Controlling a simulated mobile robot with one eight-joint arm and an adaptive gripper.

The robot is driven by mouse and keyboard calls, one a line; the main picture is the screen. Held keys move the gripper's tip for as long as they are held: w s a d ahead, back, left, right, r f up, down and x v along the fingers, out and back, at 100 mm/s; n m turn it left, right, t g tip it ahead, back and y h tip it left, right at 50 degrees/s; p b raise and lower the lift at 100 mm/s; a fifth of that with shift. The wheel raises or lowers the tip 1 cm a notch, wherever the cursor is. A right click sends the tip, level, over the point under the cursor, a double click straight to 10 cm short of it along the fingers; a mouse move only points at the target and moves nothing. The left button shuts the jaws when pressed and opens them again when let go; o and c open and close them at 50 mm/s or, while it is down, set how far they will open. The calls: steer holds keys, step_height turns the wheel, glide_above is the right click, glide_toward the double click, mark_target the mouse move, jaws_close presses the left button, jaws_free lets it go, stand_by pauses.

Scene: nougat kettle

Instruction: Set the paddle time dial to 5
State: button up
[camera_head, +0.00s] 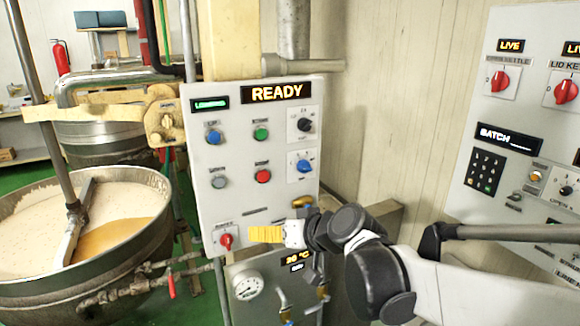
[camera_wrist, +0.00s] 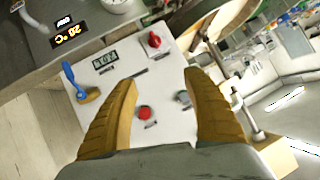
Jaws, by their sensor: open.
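The control panel (camera_head: 240,205) stands upright in the middle of the head view, with a display reading READY (camera_head: 278,92). On its right side are a black dial (camera_head: 305,125) and a blue dial (camera_head: 304,166). A red knob (camera_head: 227,241) sits at its lower left. The small labels are unreadable, so I cannot tell which is the paddle time dial. My gripper (camera_head: 267,234) is in front of the panel's lower part, right of the red knob. In the wrist view my gripper (camera_wrist: 162,80) is open and empty, its two yellow fingers apart, facing the tilted panel (camera_wrist: 125,85).
A kettle (camera_head: 90,275) with pale and tan contents stands at left. A gauge (camera_head: 248,286) and a temperature display (camera_head: 297,259) sit below the panel. Another panel (camera_head: 470,125) with red knobs is at right. A blue-handled part (camera_wrist: 70,75) shows in the wrist view.

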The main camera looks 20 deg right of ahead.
steer(key=w+d+r+m+t, duration=0.1)
steer(key=w+d+r+t, duration=0.2)
steer(key=w+d, duration=0.45)
steer(key=m+t+h, duration=0.3)
glide_toward(308, 169)
steer(key=w, duration=0.7)
steer(key=w+b, duration=0.1)
steer(key=w, duration=0.3)
steer(key=shift+w+a+f, duration=0.1)
steer(key=shift+a+f, duration=0.1)
steer(key=shift+a, duration=0.15)
steer(key=c, duration=1.2)
